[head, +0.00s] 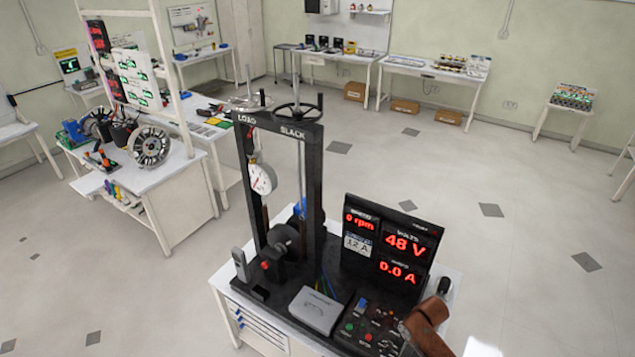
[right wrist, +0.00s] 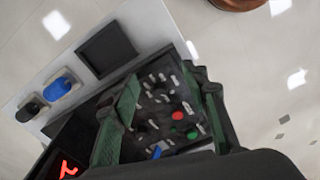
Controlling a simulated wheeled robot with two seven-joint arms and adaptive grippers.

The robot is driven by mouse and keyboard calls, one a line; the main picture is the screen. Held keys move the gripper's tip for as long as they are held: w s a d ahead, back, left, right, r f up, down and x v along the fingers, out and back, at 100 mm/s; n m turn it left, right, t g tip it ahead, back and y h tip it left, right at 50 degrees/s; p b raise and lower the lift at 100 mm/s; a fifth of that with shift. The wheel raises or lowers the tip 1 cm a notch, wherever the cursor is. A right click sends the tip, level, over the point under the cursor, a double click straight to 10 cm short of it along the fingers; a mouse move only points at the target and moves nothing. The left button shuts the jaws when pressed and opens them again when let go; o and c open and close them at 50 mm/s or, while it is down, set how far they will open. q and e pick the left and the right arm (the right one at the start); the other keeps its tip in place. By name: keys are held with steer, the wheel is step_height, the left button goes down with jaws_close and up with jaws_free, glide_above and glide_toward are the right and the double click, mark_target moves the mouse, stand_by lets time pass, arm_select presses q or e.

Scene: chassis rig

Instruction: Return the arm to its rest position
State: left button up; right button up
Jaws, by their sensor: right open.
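My right arm (head: 428,325), a copper-brown link, comes in at the lower right of the head view, beside the right edge of the test bench. My right gripper (right wrist: 168,88) shows in the right wrist view with its two dark green fingers spread apart and nothing between the tips. Behind the fingers lies the black control panel (right wrist: 155,105) with red and green buttons. The panel also shows in the head view (head: 368,322). I cannot tell the distance from fingertips to panel. My left gripper and arm are not in view.
The bench carries a black load frame (head: 313,190) with handwheels and a dial gauge (head: 262,179), a display (head: 395,245) reading 0 rpm, 48 V and 0.0 A, and a grey box (head: 315,310). A cluttered white workbench (head: 165,183) stands left. Open floor (head: 500,260) lies right.

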steer(key=s+a+f+m+t+y, duration=0.1)
steer(key=s+a+m+t, duration=0.15)
steer(key=s, duration=0.95)
steer(key=s+d+r+m+h, duration=0.1)
steer(key=s+d+r+m, duration=0.25)
steer(key=s, duration=0.35)
steer(key=s+d+r+m+h, duration=0.1)
steer(key=s+d+r+m, duration=0.2)
steer(key=s, duration=0.4)
step_height(320, 180, down, 44)
steer(key=s+n+b, duration=0.1)
steer(key=b, duration=1.2)
arm_select(q)
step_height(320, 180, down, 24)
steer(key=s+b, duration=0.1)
steer(key=b, duration=1)
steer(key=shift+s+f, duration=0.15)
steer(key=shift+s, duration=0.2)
arm_select(e)
steer(key=s+f+g, duration=0.1)
steer(key=s+f, duration=0.9)
steer(key=f, duration=0.4)
steer(key=s+a+f+n+g, duration=0.1)
steer(key=s+f, duration=0.8)
steer(key=f, duration=0.5)
steer(key=shift+s+y, duration=0.3)
steer(key=shift+s, duration=0.1)
